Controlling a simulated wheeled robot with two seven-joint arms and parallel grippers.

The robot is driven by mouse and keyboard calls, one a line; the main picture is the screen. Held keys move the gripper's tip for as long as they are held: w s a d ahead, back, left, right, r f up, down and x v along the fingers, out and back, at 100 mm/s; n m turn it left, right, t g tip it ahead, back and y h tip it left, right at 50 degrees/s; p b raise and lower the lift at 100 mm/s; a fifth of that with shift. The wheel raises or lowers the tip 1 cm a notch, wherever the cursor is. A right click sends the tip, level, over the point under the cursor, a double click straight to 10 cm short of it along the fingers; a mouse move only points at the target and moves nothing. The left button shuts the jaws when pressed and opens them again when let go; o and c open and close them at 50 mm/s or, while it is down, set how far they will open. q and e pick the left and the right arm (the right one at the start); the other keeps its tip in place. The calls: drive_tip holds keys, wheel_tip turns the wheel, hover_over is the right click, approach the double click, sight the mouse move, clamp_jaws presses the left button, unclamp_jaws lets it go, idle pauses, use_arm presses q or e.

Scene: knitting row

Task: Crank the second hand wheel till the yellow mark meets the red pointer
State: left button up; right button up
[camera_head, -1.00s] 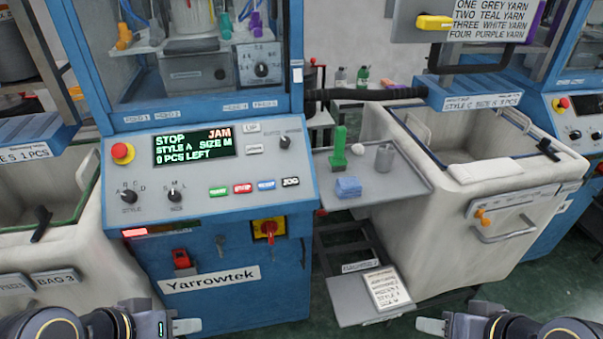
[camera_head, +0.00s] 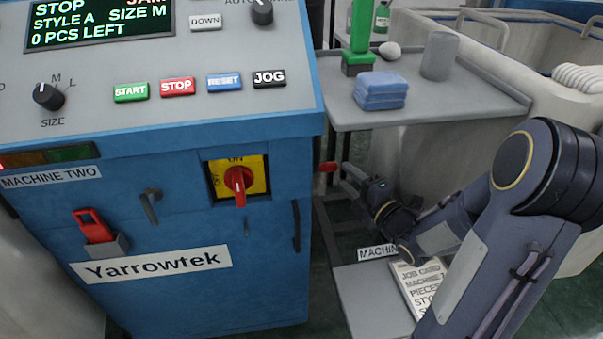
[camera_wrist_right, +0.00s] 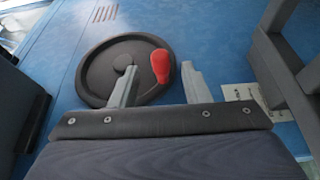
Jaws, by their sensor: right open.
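In the right wrist view a dark round hand wheel (camera_wrist_right: 105,72) with a red handle (camera_wrist_right: 160,66) is mounted on the blue side of a machine. The red handle also shows in the head view (camera_head: 328,167), just past the machine's right edge; the wheel's disc is hidden there. My right gripper (camera_head: 347,180) is beside the handle. In the wrist view its two fingers (camera_wrist_right: 160,82) are apart, with the handle between or just beyond their tips; I cannot tell whether they touch. I see no yellow mark or red pointer. My left gripper is out of view.
The machine's front panel (camera_head: 150,262) reads Machine Two and carries a red and yellow switch (camera_head: 238,182). A grey side shelf (camera_head: 440,105) holds a blue folded cloth (camera_head: 381,90) above my right arm. A lower shelf (camera_head: 370,300) with a job card is below it.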

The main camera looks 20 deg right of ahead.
drive_tip(key=w+a, duration=0.1)
drive_tip(key=w, duration=0.7)
drive_tip(key=shift+a+b, duration=0.3)
drive_tip(key=shift+b, duration=0.05)
clamp_jaws()
